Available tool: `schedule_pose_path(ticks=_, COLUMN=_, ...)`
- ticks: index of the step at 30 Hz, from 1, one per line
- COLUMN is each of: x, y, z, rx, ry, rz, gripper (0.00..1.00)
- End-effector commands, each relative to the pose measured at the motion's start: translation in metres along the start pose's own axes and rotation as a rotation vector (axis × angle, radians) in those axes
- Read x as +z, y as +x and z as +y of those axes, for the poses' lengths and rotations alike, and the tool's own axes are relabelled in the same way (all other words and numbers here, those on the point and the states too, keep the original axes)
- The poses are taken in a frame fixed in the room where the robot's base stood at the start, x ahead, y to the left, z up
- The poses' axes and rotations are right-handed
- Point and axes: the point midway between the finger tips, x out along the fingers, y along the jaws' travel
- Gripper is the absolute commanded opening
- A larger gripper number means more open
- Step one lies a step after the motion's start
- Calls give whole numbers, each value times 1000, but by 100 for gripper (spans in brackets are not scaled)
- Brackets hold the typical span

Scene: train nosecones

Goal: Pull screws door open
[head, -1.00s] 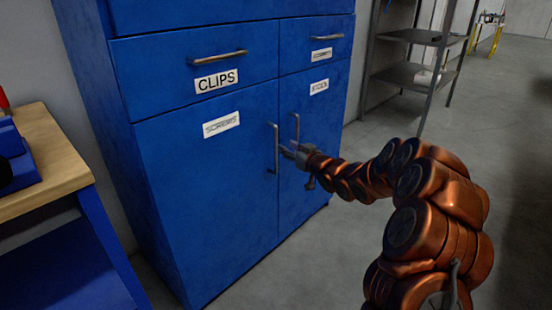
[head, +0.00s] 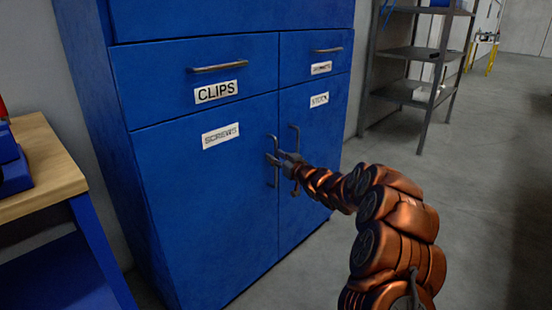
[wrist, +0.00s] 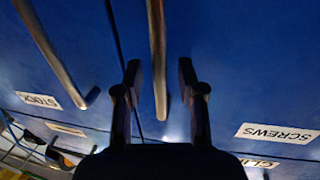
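The blue screws door (head: 205,205) is shut flush in the cabinet, with a SCREWS label (head: 220,135) near its top. Its upright metal handle (head: 274,175) is at the door's right edge. My gripper (head: 275,157) is at this handle. In the wrist view, which is upside down, the open fingers (wrist: 160,82) stand either side of the screws handle (wrist: 156,45), with gaps visible on both sides. Whether either finger touches the handle cannot be told. The SCREWS label (wrist: 275,133) shows at right.
The stock door (head: 312,170) and its handle (head: 295,140) are close on the right. The clips drawer (head: 150,80) is shut above. A workbench (head: 40,165) stands at left and a metal shelf (head: 405,92) at right. Open floor (head: 480,190) lies to the right.

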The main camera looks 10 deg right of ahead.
Motion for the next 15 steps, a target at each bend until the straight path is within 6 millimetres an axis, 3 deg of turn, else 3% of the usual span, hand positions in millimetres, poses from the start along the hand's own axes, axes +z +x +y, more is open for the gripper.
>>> schedule_pose_path(ticks=13, x=-1, y=7, z=0, rx=0, ry=-1, rz=2, gripper=39)
schedule_pose_path(ticks=15, x=-1, y=6, z=0, rx=0, ry=-1, rz=2, gripper=33)
